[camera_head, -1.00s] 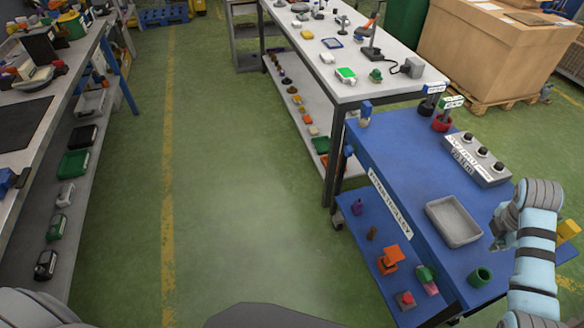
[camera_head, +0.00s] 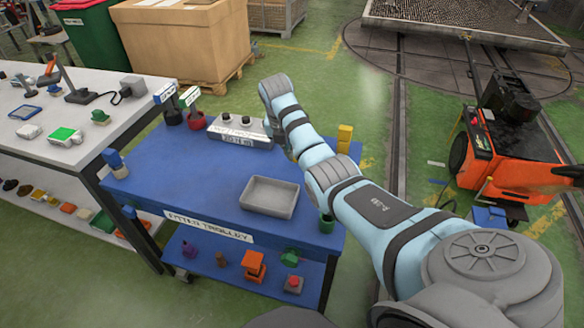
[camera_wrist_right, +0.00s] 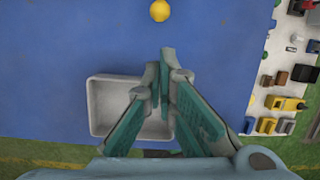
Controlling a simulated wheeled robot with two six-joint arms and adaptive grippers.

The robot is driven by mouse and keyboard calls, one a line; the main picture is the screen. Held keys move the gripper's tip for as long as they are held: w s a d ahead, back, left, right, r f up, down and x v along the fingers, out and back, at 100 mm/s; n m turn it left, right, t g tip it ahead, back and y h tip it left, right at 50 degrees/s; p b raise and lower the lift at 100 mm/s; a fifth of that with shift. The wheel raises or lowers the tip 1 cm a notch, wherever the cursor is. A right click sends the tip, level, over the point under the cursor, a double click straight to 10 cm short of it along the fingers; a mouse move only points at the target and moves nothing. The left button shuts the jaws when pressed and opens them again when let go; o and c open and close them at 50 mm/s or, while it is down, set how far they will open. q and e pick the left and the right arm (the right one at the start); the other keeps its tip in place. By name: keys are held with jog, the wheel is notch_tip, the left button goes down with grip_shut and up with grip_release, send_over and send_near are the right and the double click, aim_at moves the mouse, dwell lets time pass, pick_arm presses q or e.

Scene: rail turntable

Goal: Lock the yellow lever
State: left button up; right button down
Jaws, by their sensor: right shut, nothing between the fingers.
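I cannot make out a yellow lever for certain. In the head view a yellow block-shaped thing (camera_head: 344,138) stands at the right back edge of the blue trolley (camera_head: 220,165). In the wrist view a round yellow thing (camera_wrist_right: 159,10) shows at the top edge; I cannot tell whether it is the same. My right gripper (camera_wrist_right: 167,82) is shut and empty above the trolley top, over the right part of the grey tray in the wrist view. In the head view its fingers are hard to make out beside my arm. My left gripper is out of view.
The grey tray (camera_head: 270,196) and a box with black knobs (camera_head: 240,132) are on the trolley. A grey workbench (camera_head: 120,120) stands left. A rail turntable (camera_head: 455,55) lies behind right, with an orange machine (camera_head: 505,155) in front. Green floor lies between.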

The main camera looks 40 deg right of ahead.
jog(key=b, duration=0.1)
send_near(292, 174)
jog(key=shift+w+d+f, duration=0.2)
jog(key=shift+w+f, duration=0.15)
jog(key=shift+f, duration=0.3)
jog(key=b+x, duration=0.1)
jog(key=x, duration=0.2)
jog(key=b+x, duration=0.1)
jog(key=shift+s+d+f+b, duration=0.15)
jog(key=shift+s+f+b, duration=0.1)
jog(key=shift+s+b, duration=0.1)
jog(key=shift+w+f, duration=0.15)
jog(key=shift+w, duration=0.05)
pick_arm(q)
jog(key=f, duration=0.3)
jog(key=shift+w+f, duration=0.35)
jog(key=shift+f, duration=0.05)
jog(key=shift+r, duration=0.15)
pick_arm(e)
jog(key=shift+s, duration=0.1)
